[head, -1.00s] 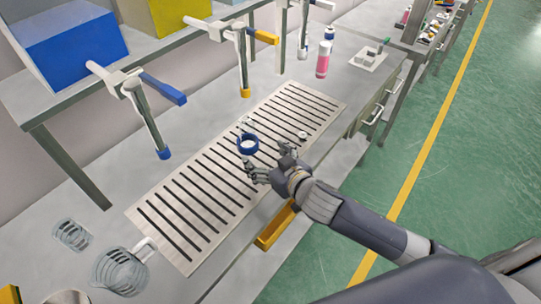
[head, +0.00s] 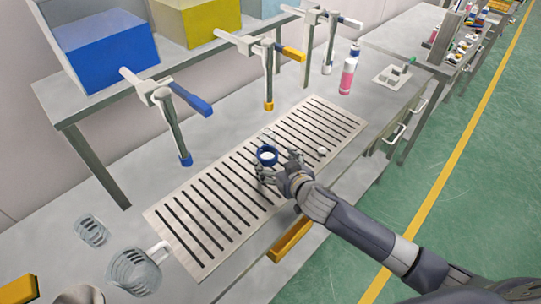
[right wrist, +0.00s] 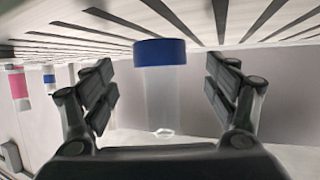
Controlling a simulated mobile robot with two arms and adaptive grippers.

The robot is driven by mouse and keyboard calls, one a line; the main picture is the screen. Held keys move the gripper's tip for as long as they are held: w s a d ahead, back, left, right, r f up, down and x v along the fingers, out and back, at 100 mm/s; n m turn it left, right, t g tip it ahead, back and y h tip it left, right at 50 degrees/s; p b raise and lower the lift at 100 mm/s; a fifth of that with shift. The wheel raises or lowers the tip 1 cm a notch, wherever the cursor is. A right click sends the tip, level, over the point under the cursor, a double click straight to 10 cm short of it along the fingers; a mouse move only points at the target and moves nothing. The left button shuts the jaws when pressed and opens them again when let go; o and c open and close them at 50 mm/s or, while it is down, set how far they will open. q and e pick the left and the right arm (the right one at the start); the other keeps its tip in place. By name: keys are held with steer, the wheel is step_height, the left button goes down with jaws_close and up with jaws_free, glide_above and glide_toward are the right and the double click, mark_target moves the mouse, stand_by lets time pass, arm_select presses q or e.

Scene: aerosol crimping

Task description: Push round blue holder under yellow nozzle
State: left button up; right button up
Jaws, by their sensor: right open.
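The round blue holder (head: 267,155) stands on the slotted grey plate, with a translucent white can inside it. The yellow nozzle (head: 269,104) has a yellow tip and hangs from its stand behind the holder, up and slightly right in the head view. The holder is not under it. My right gripper (head: 279,162) is open on the near right side of the holder. In the right wrist view, which looks upside down, the blue holder (right wrist: 160,52) sits between the spread fingers with a gap on both sides.
A blue-tipped nozzle (head: 186,159) hangs to the left. The slotted plate (head: 205,262) is mostly clear, with a small white piece (head: 322,150) right of my gripper. Pink bottles (head: 347,77) stand at the back right. Grey mesh baskets (head: 130,272) are at the lower left.

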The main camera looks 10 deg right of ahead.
mark_target(270, 158)
steer(key=shift+x, duration=2.05)
steer(key=c, duration=1.2)
steer(key=o, duration=1.2)
steer(key=shift+s, duration=0.1)
steer(key=v, duration=1.2)
